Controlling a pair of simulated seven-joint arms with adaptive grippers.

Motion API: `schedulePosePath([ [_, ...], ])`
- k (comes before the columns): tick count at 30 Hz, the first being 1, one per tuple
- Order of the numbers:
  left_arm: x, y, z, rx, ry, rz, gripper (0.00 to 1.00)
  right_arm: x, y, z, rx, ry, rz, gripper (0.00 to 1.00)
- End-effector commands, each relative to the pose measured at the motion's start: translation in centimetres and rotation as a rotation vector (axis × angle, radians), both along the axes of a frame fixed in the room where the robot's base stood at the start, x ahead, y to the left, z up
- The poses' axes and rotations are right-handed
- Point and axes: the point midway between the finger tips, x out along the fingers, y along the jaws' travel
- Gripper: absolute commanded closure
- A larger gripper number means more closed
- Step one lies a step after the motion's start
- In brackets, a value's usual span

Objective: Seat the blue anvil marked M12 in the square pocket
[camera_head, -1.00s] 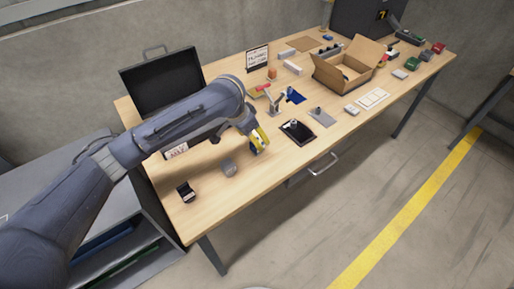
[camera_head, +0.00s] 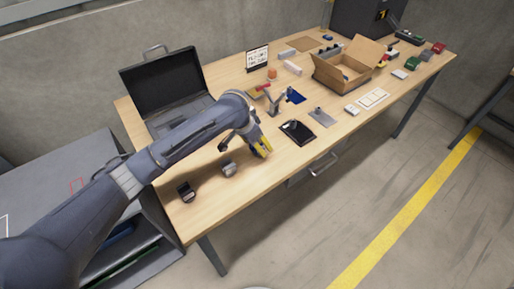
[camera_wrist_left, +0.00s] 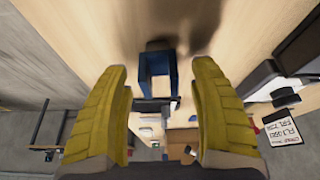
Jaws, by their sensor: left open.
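My left gripper (camera_head: 264,148) is open, its yellow fingers low over the near part of the workbench. In the left wrist view, the open fingers (camera_wrist_left: 158,75) flank a blue block-like part (camera_wrist_left: 147,92) with a square, tan-looking middle. It lies in line with the gap, apart from both fingers as far as I can see; its depth is unclear. I cannot read any M12 mark on it. In the head view this blue part is hidden by the gripper. I cannot make out the square pocket for certain. My right gripper is not in view.
A grey round part (camera_head: 229,169) and a black part (camera_head: 186,191) stand left of the gripper. An open case (camera_head: 160,85) and cardboard box (camera_head: 345,72) stand farther back.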

Motion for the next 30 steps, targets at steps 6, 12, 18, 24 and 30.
schedulePosePath([
  [6, 0.0, 0.02, 0.03, 0.0, 0.0, 0.0, 0.56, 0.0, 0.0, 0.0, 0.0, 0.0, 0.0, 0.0],
  [12, -0.01, 0.02, 0.02, 0.0, 0.0, 0.0, 0.8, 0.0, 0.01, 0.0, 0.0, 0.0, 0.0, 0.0],
  [18, -0.01, 0.02, 0.02, 0.0, 0.0, 0.0, 1.0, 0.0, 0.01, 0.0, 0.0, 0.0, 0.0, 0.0],
  [24, 0.01, 0.01, 0.05, -0.001, -0.001, 0.0, 1.0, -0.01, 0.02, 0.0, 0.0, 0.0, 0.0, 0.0],
  [30, 0.03, 0.01, 0.54, -0.001, -0.001, 0.0, 1.0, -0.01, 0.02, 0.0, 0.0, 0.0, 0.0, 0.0],
])
